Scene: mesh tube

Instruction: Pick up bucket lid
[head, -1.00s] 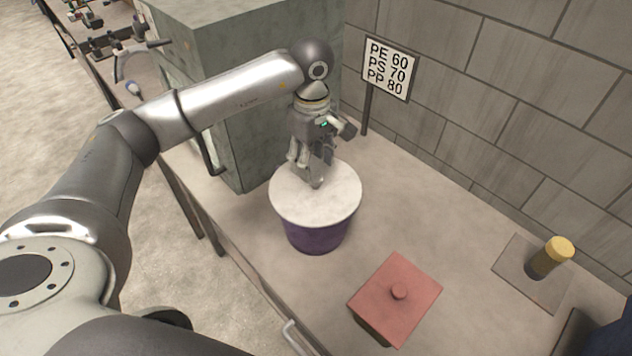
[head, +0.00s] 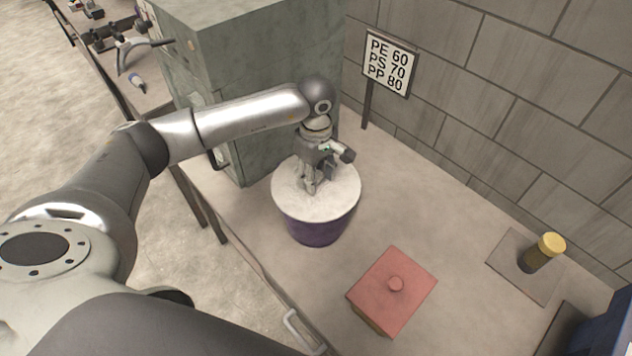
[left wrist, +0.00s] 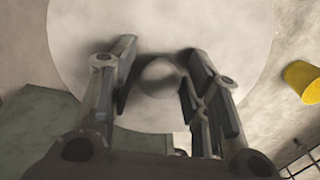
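The bucket lid (head: 335,200) is white and round and sits on a purple bucket (head: 318,231). My left gripper (head: 309,190) points down over the lid's middle in the head view. In the left wrist view the pale lid (left wrist: 235,70) fills much of the picture. The two fingers of my left gripper (left wrist: 160,60) stand apart, with the lid's round knob (left wrist: 162,76) between them. Narrow gaps seem to show beside the knob, but shadow makes contact hard to judge. My right gripper is not in view.
A red square lidded box (head: 385,300) stands in front, right of the bucket. A yellow-topped cylinder (head: 550,245) stands on a plate at the right. A green cabinet (head: 255,75) is behind left of the bucket. A sign (head: 388,63) stands near the wall.

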